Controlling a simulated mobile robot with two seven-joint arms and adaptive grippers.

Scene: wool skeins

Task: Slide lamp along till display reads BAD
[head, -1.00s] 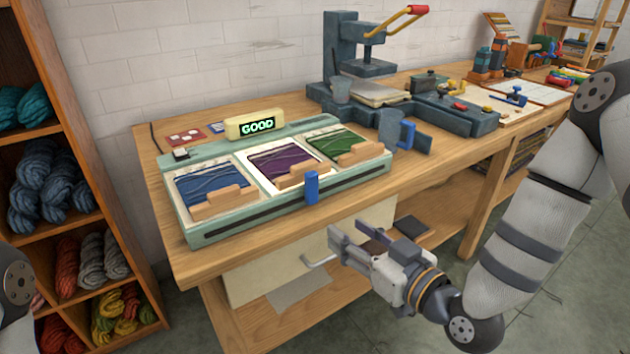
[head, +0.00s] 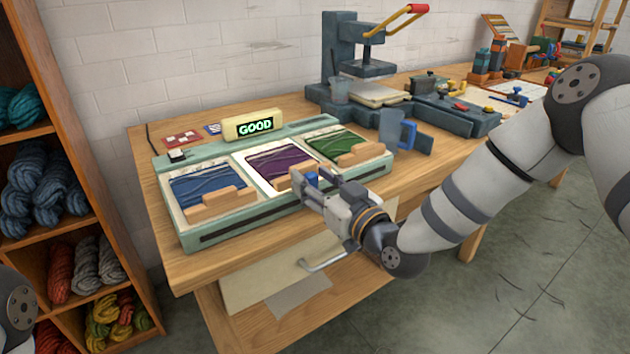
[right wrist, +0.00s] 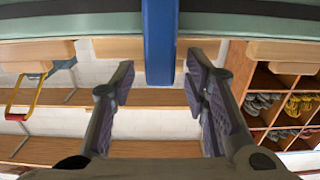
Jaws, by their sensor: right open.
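The long pale-green box (head: 250,215) lies on the workbench, with blue, purple and green wool panels side by side. Its display (head: 255,127) reads GOOD in green letters. The middle, purple panel (head: 278,160) looks most brightly lit; no separate lamp body shows. A blue upright handle (head: 312,180) stands at the box's front slot, in front of the purple panel, partly hidden by my right gripper (head: 316,187). In the right wrist view the handle (right wrist: 159,40) stands between the open fingers (right wrist: 160,78), apart from both. My left gripper is out of view.
Wooden blocks (head: 215,205) lie along the panels' front edges. A drawer with a handle (head: 325,262) is below the bench front. Yarn shelves (head: 45,180) stand at left.

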